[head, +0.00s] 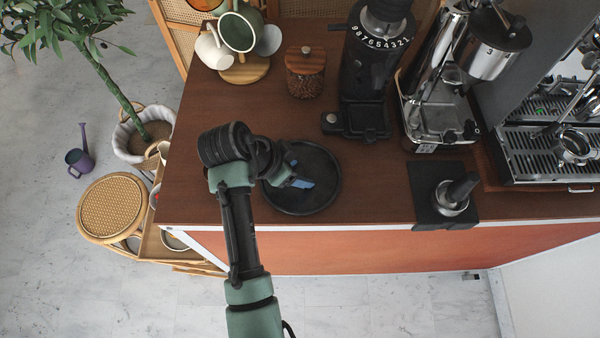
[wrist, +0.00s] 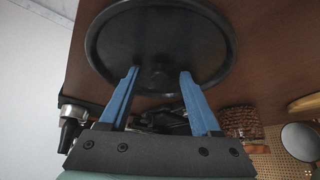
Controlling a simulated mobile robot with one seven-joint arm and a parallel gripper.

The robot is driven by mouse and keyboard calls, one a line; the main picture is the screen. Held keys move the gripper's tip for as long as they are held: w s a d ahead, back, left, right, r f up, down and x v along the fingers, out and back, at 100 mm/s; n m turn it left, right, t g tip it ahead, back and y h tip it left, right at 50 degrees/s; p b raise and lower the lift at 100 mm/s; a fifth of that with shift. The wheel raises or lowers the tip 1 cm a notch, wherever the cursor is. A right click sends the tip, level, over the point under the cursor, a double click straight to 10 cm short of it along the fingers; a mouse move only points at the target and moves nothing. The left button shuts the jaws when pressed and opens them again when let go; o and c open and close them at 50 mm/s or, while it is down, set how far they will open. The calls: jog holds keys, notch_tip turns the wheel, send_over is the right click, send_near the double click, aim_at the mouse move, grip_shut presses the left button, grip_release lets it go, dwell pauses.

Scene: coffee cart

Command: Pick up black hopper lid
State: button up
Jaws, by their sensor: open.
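A round black dish or tray (head: 325,192) with a raised rim lies on the brown counter near its front edge. It fills the top of the wrist view (wrist: 105,38). A faint dark round shape (wrist: 158,76) shows on it between my fingertips; it may be the black hopper lid, but black on black I cannot tell. My gripper (head: 300,183) is over the dish, its blue fingers spread and apart in the wrist view (wrist: 159,73). Nothing is clearly held. My arm hides the dish's left part in the head view.
A black grinder (head: 372,70) stands behind the dish. A jar with a wooden lid (head: 305,72) and a cup rack (head: 245,70) stand at the back left. A tamper on a black mat (head: 428,190) is to the right. The counter left of the dish is clear.

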grip_shut()
jog(key=shift+r, duration=0.1)
